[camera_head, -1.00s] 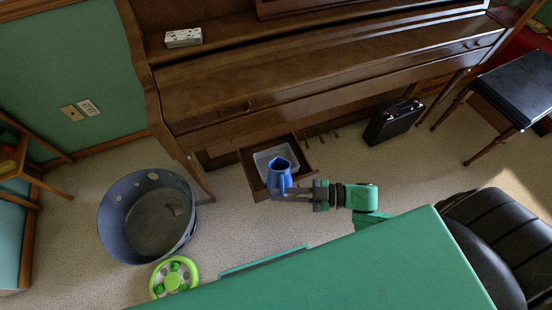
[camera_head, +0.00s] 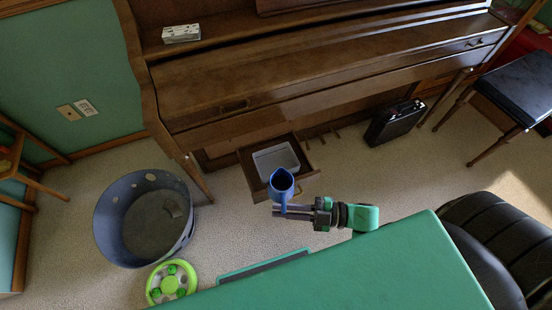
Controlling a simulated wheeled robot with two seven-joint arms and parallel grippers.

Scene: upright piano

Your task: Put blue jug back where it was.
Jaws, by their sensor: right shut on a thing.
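The blue jug (camera_head: 281,183) is held up in front of the piano, its open mouth facing the camera. My right gripper (camera_head: 284,211) is shut on the jug's near side, and its fingers reach in from the right. In the picture the jug overlaps the front edge of an open wooden drawer (camera_head: 309,178) under the piano. A light grey bin (camera_head: 276,158) sits in that drawer, just behind the jug. I cannot tell how high the jug is. My left gripper is not in view.
The piano (camera_head: 320,85) spans the back. A round grey tub (camera_head: 125,220) and a green wheel-shaped toy (camera_head: 172,284) are on the floor at left. A black case (camera_head: 394,123) stands under the piano, with a bench (camera_head: 515,90) at right.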

